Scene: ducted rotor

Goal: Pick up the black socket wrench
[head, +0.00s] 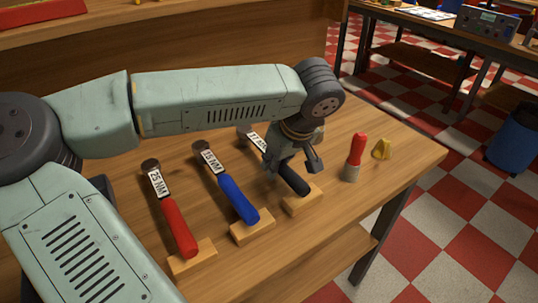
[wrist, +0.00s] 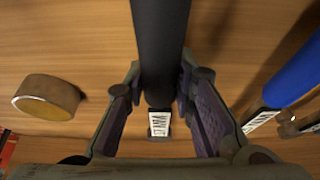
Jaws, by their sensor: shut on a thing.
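The black socket wrench (head: 295,182) lies with its handle end at a small wooden block (head: 302,203) on the table, and its white label shows behind my gripper. In the wrist view its black handle (wrist: 160,45) runs between my two fingers, with the white label (wrist: 159,124) below. My gripper (head: 290,168) is shut on the handle from above; the fingers also show in the wrist view (wrist: 162,85). My gripper hides part of the wrench's shaft. I cannot tell whether the handle still touches the block.
A blue-handled wrench (head: 238,198) and a red-handled wrench (head: 178,228) lie to the left on their own blocks. A round tan object (wrist: 47,97) shows in the wrist view.

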